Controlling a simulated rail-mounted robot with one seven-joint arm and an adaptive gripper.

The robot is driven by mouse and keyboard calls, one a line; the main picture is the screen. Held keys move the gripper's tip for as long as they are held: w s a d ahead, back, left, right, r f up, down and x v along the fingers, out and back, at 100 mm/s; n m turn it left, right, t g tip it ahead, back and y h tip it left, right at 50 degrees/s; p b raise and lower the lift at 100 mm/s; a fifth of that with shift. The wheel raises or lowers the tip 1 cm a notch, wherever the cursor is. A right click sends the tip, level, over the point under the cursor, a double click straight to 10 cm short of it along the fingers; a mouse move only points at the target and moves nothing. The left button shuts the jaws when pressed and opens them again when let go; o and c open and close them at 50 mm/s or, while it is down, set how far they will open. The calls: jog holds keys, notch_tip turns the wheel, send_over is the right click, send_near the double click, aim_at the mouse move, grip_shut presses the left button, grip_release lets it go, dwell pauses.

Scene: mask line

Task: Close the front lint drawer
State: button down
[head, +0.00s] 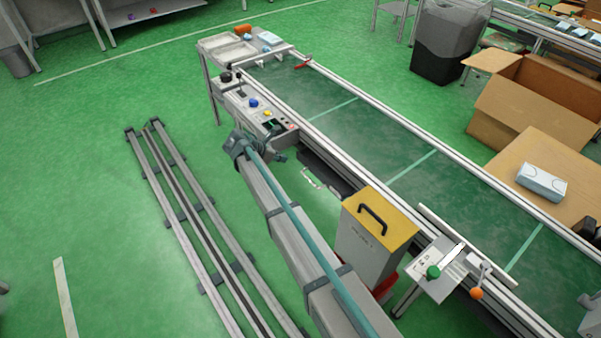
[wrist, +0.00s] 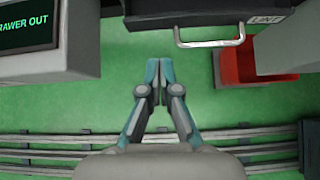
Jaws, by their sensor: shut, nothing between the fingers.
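The lint drawer (wrist: 265,10) is a dark box at the top of the wrist view, with a LINT label and a pale metal bar handle (wrist: 209,40) on its front. In the head view the dark drawer (head: 325,172) sticks out below the conveyor's near side, partly hidden by my arm and the yellow-topped bin. A panel display (wrist: 27,33) reads "DRAWER OUT", its left edge cut off. My gripper (wrist: 160,78) is shut and empty, in front of the drawer and left of the handle, apart from it.
A grey bin with a yellow lid (head: 387,218) stands right of the drawer, with a red container (wrist: 230,75) beside it. The control panel (head: 262,112) is on the left. Floor rails (head: 190,230) run along the near side. Green floor lies between.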

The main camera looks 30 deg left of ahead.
jog(key=b, duration=0.2)
send_near(311, 164)
jog(key=x, duration=0.2)
jog(key=s+x, duration=0.1)
jog(key=x, duration=0.1)
jog(key=f+x, duration=0.1)
jog(key=x, duration=0.2)
jog(key=shift+s+d, duration=0.2)
jog(key=shift+r, duration=0.1)
jog(key=shift+w+d+r+p, duration=0.1)
jog(key=shift+w+d+p, duration=0.1)
jog(key=shift+w+p, duration=0.25)
jog(key=shift+w+d+r+p, duration=0.1)
jog(key=shift+w+d+p, duration=0.15)
jog(key=shift+w, duration=0.25)
jog(key=shift+w+d+f, duration=0.15)
jog(key=shift+w+f, duration=0.05)
jog(key=shift+f, duration=0.05)
jog(key=shift+r, duration=0.1)
